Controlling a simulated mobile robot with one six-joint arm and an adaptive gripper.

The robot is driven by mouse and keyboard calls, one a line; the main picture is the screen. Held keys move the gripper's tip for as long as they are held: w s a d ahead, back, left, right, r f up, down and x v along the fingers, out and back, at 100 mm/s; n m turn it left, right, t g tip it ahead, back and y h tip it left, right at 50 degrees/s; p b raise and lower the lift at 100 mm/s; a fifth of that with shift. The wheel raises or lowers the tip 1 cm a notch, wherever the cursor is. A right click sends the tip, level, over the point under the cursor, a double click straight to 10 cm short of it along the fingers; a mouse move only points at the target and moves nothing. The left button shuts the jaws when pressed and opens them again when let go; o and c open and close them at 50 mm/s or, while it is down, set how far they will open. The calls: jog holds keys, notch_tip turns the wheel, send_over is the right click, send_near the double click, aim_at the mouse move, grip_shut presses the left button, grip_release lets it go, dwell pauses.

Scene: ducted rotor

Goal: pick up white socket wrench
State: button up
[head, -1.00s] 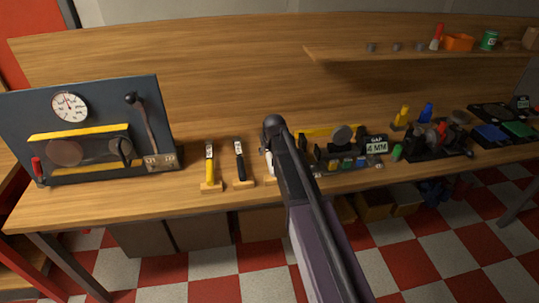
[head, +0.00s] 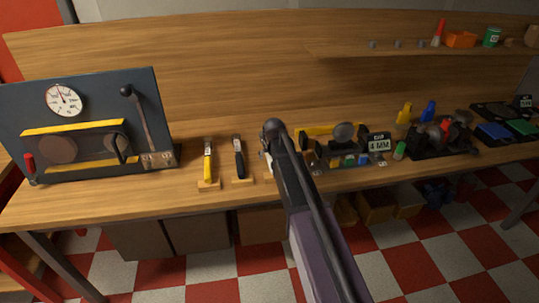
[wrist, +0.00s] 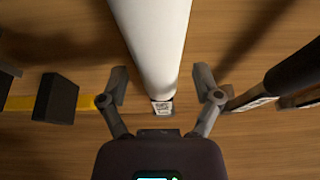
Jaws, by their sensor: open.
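The white socket wrench shows in the wrist view as a thick white handle (wrist: 152,38), running from the top edge down to a small labelled end near my gripper. My gripper (wrist: 160,78) is open, with one finger on each side of the handle. Gaps show between the handle and both fingers, so it is not clamped. In the head view my arm covers nearly all of the white wrench and hides my gripper.
A black-handled tool (head: 239,157) and a yellow-handled tool (head: 208,160) stand in wooden holders to the left. A yellow-and-black fixture (head: 330,131) and a "4 MM" display (head: 378,144) are close on the right. A dark gauge panel (head: 95,92) stands at the far left.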

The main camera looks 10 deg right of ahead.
dwell(0.6)
grip_shut()
